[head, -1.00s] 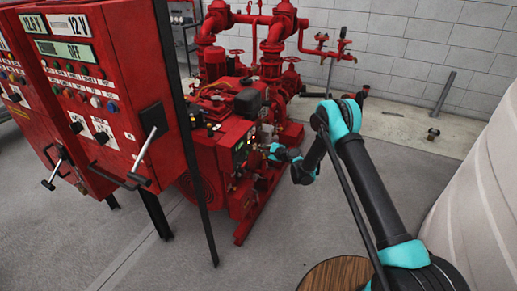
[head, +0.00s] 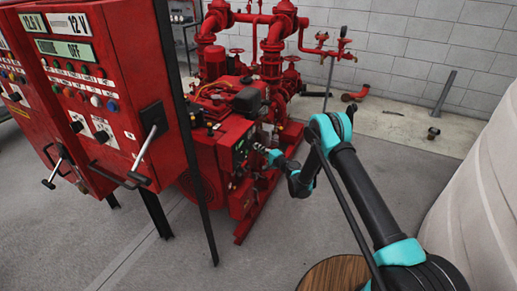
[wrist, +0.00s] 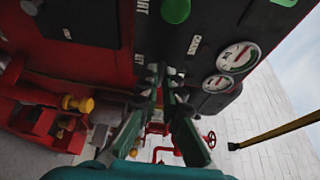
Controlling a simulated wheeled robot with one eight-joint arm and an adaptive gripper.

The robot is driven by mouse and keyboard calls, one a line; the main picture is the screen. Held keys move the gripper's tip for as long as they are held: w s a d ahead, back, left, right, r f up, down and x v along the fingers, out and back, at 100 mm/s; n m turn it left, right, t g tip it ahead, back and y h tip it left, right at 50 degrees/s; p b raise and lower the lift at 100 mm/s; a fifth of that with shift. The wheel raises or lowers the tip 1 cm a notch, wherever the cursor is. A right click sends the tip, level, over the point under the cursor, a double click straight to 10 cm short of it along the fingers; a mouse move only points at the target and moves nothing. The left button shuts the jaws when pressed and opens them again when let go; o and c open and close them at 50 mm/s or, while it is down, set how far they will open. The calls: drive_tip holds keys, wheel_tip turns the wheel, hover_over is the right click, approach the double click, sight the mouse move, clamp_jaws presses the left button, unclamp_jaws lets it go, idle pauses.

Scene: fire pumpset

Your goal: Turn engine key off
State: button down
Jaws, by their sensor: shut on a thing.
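The red engine pump unit (head: 215,150) stands in the middle of the head view. Its small dark control panel (head: 240,152) faces my arm. My gripper (head: 259,148) is at this panel. In the wrist view the panel (wrist: 205,40) carries white lettering, green round buttons and two gauges. My gripper's two fingers (wrist: 165,84) reach to the panel's lower edge and close at their tips on a small grey piece (wrist: 165,72), apparently the engine key. The fingertips hide most of it, so its turned position cannot be read.
Red control cabinets (head: 100,90) stand at left, with lever handles sticking out. A dark post (head: 185,130) rises between them and the engine. A large pale tank (head: 480,190) is at right. Red pipes (head: 275,45) stand behind. The floor (head: 390,160) between engine and tank is mostly clear.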

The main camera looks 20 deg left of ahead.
drive_tip(key=shift+n, duration=0.3)
drive_tip(key=c, duration=1.7)
unclamp_jaws()
